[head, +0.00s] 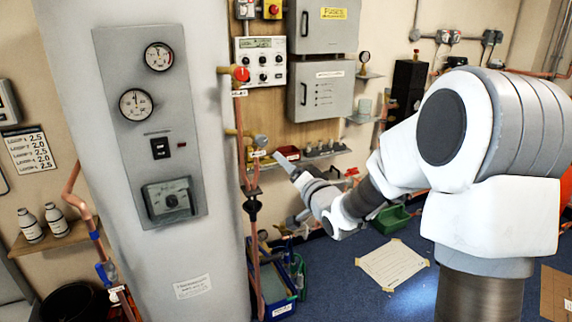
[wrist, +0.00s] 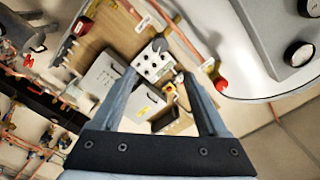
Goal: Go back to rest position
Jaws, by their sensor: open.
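My gripper (head: 283,161) is at the end of my white and grey arm, which reaches in from the right in the head view. Its fingers point up and left, towards a grey-ended valve (head: 260,140) on the copper pipe beside the grey column. In the wrist view my gripper (wrist: 160,76) has its two fingers spread apart, with nothing between them. Behind them show a control box with knobs (wrist: 153,62) and grey cabinets. I cannot tell from these views how far the fingertips are from the valve.
The grey column (head: 95,170) with its gauge panel (head: 150,100) stands at the left. A red-knobbed valve (head: 240,74) sits higher up. A shelf (head: 312,153) is behind my gripper. Below, a blue crate (head: 278,290) and a green bin (head: 392,219) stand near a paper sheet (head: 392,264) on the floor.

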